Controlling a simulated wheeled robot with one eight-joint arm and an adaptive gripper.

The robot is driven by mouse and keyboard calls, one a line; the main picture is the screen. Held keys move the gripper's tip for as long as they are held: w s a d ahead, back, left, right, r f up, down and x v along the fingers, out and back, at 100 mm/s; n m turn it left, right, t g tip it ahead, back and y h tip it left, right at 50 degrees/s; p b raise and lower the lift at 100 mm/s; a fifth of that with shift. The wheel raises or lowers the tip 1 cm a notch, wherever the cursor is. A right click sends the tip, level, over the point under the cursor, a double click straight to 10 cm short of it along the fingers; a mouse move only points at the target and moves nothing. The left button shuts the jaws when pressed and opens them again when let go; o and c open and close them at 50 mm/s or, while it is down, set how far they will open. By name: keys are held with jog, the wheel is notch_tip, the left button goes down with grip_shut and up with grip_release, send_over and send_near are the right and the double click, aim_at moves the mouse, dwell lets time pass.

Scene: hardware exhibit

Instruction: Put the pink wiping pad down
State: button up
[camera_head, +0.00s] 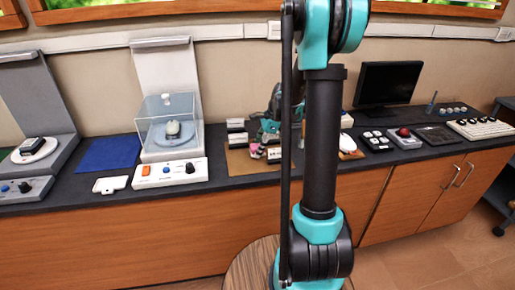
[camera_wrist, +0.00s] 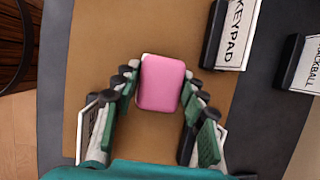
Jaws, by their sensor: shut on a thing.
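The pink wiping pad (camera_wrist: 161,83) is between the fingertips of my gripper (camera_wrist: 160,88) in the wrist view. My gripper is shut on it, with dark fingertip pads at its left and right sides. Below it is a tan board (camera_wrist: 95,50) on the dark counter. In the head view the pad (camera_head: 255,149) shows small and pink above the tan board (camera_head: 238,163), near my gripper (camera_head: 263,148). I cannot tell whether the pad touches the board.
A KEYPAD label block (camera_wrist: 233,32) and a TRACKBALL label block (camera_wrist: 304,65) stand right of the pad.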

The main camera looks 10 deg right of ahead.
jog(key=shift+f, duration=0.15)
jog(key=o, duration=1.3)
